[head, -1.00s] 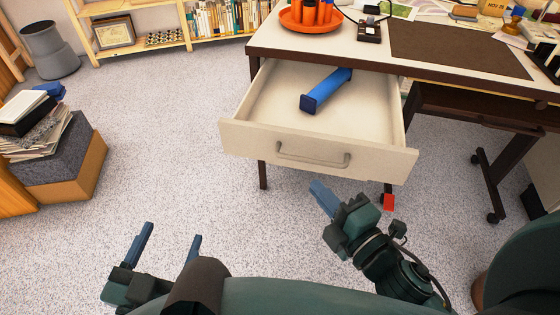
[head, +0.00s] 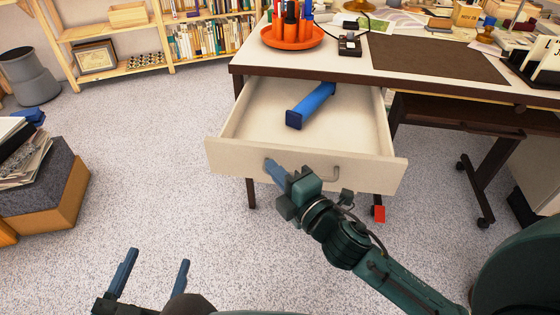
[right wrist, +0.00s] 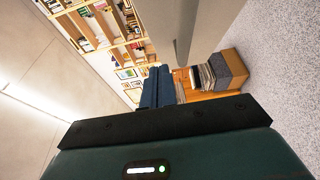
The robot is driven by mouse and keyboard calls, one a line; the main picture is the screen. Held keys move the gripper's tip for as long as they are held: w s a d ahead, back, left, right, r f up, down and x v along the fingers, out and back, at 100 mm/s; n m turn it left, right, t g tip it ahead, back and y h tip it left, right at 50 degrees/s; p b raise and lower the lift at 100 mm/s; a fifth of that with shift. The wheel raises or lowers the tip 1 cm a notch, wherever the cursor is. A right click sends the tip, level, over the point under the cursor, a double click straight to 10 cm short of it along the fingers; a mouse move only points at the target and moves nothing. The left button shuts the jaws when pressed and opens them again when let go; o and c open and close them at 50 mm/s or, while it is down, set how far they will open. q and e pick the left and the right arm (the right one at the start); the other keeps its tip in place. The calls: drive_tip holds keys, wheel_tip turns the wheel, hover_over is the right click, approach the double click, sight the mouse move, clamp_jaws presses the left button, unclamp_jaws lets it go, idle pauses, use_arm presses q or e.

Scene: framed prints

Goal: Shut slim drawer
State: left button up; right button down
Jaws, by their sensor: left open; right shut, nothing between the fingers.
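In the right wrist view, the shut blue fingers (right wrist: 158,88) are beside a pale panel edge, likely the drawer front. My left gripper (head: 152,275) is open and empty, low at the left over the floor, away from the drawer.
The desk top (head: 385,75) carries an orange tray (head: 291,40) of pens and a dark mat (head: 440,50). A box with papers (head: 45,190) stands at the left. A shelf (head: 120,65) is behind. The carpet before the drawer is otherwise clear.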

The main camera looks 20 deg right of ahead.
sight(270, 150)
drive_tip(key=shift+w+d, duration=0.4)
drive_tip(key=shift+w, duration=0.3)
drive_tip(key=shift+w+d, duration=0.4)
drive_tip(key=shift+w, duration=0.25)
use_arm(q)
drive_tip(key=shift+d+r, duration=0.1)
drive_tip(key=shift+d, duration=0.15)
use_arm(e)
drive_tip(key=shift+w, duration=0.1)
